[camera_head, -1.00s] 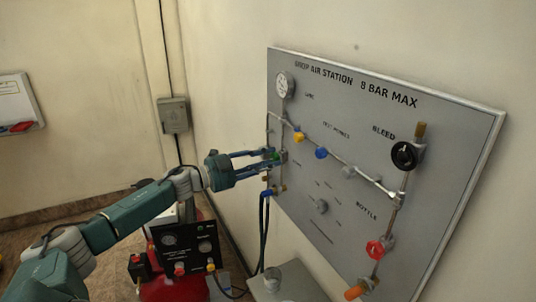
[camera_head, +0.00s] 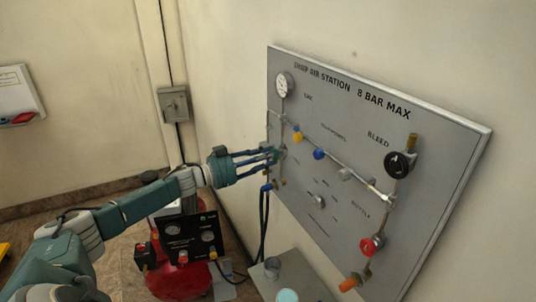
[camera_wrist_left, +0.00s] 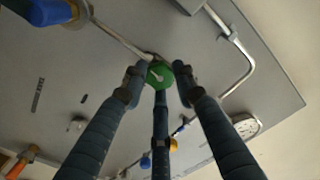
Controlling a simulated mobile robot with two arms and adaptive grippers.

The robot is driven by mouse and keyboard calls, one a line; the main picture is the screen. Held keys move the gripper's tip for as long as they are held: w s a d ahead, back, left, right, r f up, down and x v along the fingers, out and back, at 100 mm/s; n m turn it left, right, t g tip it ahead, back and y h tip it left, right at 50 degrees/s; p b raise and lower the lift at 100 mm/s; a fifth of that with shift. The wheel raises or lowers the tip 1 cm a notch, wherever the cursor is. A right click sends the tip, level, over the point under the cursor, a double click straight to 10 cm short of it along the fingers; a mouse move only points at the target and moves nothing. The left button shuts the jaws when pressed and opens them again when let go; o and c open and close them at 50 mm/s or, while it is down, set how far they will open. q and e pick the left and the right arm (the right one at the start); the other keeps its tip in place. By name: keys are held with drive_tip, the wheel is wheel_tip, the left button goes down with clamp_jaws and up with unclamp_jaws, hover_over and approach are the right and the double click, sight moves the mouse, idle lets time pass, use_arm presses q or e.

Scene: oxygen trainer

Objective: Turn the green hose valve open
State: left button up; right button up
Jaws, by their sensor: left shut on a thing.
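The green hose valve knob (camera_wrist_left: 158,74) shows in the wrist view between the fingertips, at the end of a thin pipe on the grey air station panel (camera_head: 330,225). My left gripper (camera_head: 273,156) reaches the panel's left side from the left. In the wrist view its blue-grey fingers (camera_wrist_left: 158,85) surround the green knob and are shut on it. How far the valve is turned cannot be told. My right gripper is not in view.
A gauge (camera_head: 284,84) sits above the gripper. Yellow (camera_head: 297,135) and blue (camera_head: 319,154) knobs lie just right of it. A black bleed knob (camera_head: 398,164) and red bottle knob (camera_head: 370,246) are farther right. Dark hoses (camera_head: 264,220) hang below, beside a red compressor (camera_head: 180,280).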

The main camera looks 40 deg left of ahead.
use_arm(q)
drive_tip(key=shift+a+n, duration=0.15)
drive_tip(key=shift+n, duration=0.45)
drive_tip(key=shift+f, duration=0.15)
drive_tip(key=o, duration=0.9)
drive_tip(key=shift+o, duration=1.3)
drive_tip(key=shift+f, duration=0.1)
drive_tip(key=v, duration=1.2)
